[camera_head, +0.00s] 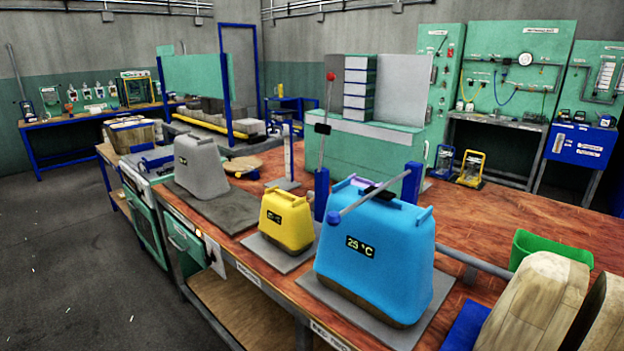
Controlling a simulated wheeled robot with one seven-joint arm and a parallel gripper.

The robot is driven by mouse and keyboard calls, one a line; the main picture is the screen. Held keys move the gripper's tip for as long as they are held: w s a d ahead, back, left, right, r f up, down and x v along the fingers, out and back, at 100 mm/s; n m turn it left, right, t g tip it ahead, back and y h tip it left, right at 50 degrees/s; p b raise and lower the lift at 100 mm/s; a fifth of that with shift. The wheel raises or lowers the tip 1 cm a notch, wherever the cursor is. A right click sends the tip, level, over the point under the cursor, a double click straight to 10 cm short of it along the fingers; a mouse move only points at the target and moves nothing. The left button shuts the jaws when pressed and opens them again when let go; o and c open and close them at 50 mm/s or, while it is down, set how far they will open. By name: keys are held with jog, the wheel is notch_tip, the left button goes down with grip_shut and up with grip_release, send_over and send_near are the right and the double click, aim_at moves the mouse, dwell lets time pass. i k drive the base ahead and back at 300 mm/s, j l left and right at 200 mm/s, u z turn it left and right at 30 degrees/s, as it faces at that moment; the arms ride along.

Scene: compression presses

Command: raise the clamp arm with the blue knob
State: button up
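The clamp arm (378,193) with the blue knob (333,217) is a grey rod lying nearly level across the top of the blue press body (385,255). Its knob end points left toward the near edge of the bench, and its other end meets a blue post (412,180) at the back right. The blue body shows "25 °C" and stands on a grey plate. A second clamp arm (324,125) with a red knob (330,76) stands upright behind the yellow body (286,220), by another blue post (321,192). My gripper is not in view.
A grey body (200,165) stands farther left on the red-brown bench (480,220). At the right are a green bin (549,248) and wood-textured blocks (535,310). A green cabinet (372,150) stands behind. Open floor (70,260) lies to the left.

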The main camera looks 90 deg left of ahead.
aim_at(333, 218)
jog(key=u, duration=1.85)
